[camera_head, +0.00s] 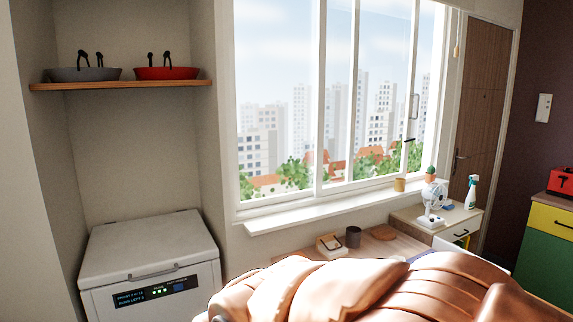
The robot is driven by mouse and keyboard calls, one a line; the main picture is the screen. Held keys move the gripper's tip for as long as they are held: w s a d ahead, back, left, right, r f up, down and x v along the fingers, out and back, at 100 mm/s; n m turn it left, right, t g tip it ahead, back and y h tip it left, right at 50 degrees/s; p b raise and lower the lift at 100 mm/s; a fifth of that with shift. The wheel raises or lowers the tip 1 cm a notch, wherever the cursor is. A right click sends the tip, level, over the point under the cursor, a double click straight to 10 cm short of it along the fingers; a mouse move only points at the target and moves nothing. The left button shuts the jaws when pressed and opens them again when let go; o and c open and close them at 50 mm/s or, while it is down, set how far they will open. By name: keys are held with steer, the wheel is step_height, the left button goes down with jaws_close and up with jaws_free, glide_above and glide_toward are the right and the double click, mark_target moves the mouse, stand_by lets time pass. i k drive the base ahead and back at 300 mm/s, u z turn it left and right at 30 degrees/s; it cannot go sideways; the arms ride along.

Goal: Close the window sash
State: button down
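The window (320,100) fills the upper middle of the head view, with white frames and several upright bars. A sash stile (412,85) stands towards its right side, with a slim upright handle (414,107) and a small dark catch (409,140) near it. Other upright bars stand further left, at the middle of the window. I cannot tell from this view which strip is open and which is glazed. My gripper is not in view. Copper-coloured segments, likely my own arm, fill the bottom and hide part of the counter.
A white sill (330,209) runs below the window, with a yellowish cup (399,185) and potted cactus (431,174). Below are a dark cup (353,237), white fan (432,205) and spray bottle (471,192). A white chest (150,245) stands left under a shelf (120,85) with pans.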

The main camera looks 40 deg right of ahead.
mark_target(319, 191)
steer(key=i, duration=0.75)
steer(key=z, duration=2.9)
steer(key=i, duration=0.75)
steer(key=u, duration=2.45)
